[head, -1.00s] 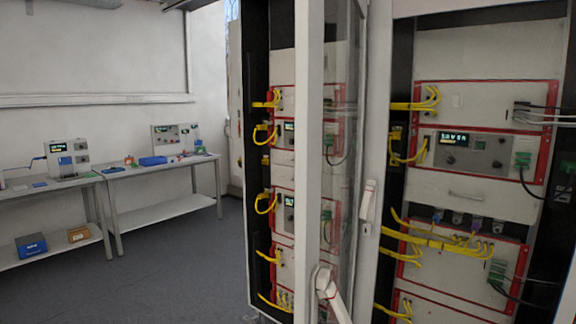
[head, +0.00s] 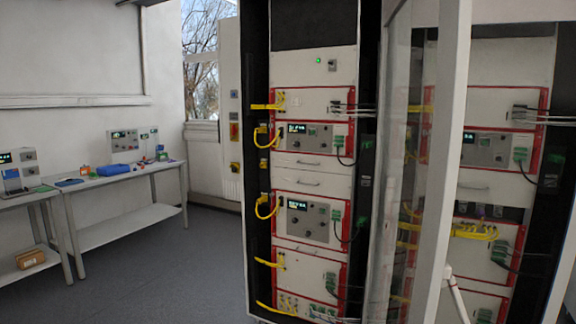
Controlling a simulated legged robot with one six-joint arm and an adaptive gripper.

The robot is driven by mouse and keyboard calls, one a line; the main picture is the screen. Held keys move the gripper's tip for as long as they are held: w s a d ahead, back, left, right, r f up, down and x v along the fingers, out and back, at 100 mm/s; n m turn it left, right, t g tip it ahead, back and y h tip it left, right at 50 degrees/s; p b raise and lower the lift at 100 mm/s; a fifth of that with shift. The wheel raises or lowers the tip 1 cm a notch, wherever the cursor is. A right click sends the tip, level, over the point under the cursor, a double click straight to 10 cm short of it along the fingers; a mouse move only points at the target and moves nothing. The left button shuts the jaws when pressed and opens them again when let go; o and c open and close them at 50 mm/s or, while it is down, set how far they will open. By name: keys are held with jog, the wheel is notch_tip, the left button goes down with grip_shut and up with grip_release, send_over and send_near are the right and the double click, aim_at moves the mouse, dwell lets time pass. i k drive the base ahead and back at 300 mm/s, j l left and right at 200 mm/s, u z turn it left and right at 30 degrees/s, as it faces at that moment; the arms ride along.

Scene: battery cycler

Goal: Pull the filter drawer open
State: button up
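Two narrow drawer fronts with handles sit one above the other in the middle of the open left rack in the head view: an upper drawer (head: 297,163) and a lower drawer (head: 297,183). Both look shut, flush with the rack front. I cannot tell which is the filter drawer, as no label is readable. Another drawer front (head: 486,187) with a handle shows in the right rack, partly behind the door frame. My gripper is not in view.
A glazed, white-framed door (head: 443,160) stands out between the racks, with a white handle (head: 458,297) low on its edge. Yellow cables (head: 265,206) and black cables hang at the rack fronts. Benches (head: 115,180) stand at left. The grey floor (head: 170,275) before them is clear.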

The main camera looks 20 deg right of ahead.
aim_at(328, 164)
jog(key=i+j, duration=0.35)
jog(key=j, duration=0.15)
jog(key=i+j, duration=0.35)
jog(key=j, duration=0.15)
jog(key=i+j+z, duration=0.1)
jog(key=i+j, duration=0.25)
jog(key=i+z, duration=0.1)
jog(key=i, duration=1.15)
